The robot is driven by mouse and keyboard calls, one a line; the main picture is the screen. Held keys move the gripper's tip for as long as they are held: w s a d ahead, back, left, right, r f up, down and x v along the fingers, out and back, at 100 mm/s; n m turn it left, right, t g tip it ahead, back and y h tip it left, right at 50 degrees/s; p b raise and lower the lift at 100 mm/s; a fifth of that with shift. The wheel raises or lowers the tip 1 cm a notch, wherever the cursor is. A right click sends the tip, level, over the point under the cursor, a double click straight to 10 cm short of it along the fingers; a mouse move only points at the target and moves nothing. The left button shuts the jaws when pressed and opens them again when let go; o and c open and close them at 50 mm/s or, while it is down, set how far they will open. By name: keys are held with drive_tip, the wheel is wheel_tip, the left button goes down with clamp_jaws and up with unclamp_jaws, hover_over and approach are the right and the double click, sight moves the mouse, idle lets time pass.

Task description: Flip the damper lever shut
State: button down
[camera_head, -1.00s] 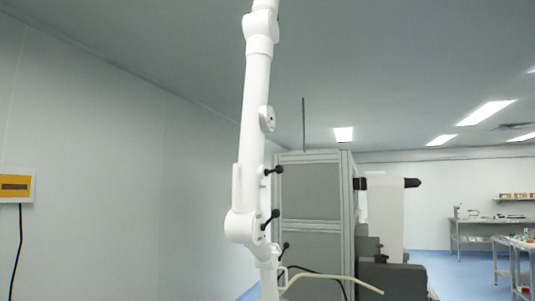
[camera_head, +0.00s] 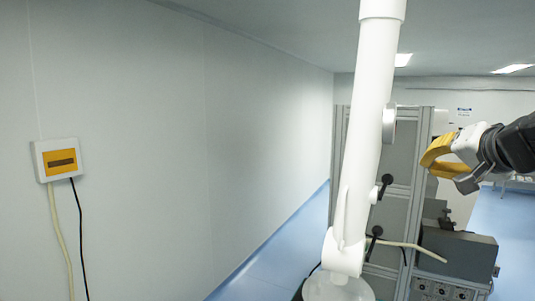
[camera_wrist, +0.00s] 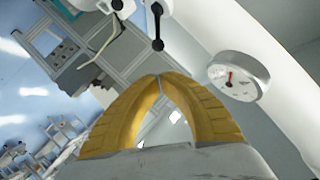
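A white duct pipe (camera_head: 368,110) stands upright in the head view. A lever with a black ball knob (camera_head: 387,180) sticks out from its right side. In the wrist view this appears to be the lever (camera_wrist: 158,44) just beyond my fingertips, apart from them. A second black-knobbed lever (camera_head: 376,231) is at the lower joint; part of a black knob (camera_wrist: 117,4) also shows at the wrist view's top edge. I cannot tell which is the damper's. My gripper (camera_head: 430,158) is right of the pipe. Its yellow fingers (camera_wrist: 160,77) meet at the tips, with nothing between them.
A round white gauge (camera_wrist: 238,75) sits on the pipe, edge-on in the head view (camera_head: 389,122). A grey framed cabinet (camera_head: 408,150) stands behind the pipe, with a dark grey machine box (camera_head: 460,255) at right. A yellow-fronted wall box (camera_head: 60,160) hangs at left.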

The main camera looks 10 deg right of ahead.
drive_tip(key=p, duration=0.2)
approach(391, 180)
drive_tip(key=w+d, duration=0.2)
drive_tip(key=w, duration=0.3)
drive_tip(key=shift+w+a+f+p, duration=0.4)
drive_tip(key=shift+w+a+f, duration=0.1)
drive_tip(key=shift+f, duration=0.2)
drive_tip(key=shift+w+a+f, duration=0.2)
drive_tip(key=shift+a+f, duration=0.1)
drive_tip(key=shift+f, duration=0.1)
drive_tip(key=shift+w+d+f, duration=0.1)
drive_tip(key=shift+f, duration=0.05)
drive_tip(key=shift+w+f+b, duration=0.25)
drive_tip(key=shift+f+b, duration=0.55)
drive_tip(key=shift+f, duration=0.05)
drive_tip(key=shift+r, duration=0.1)
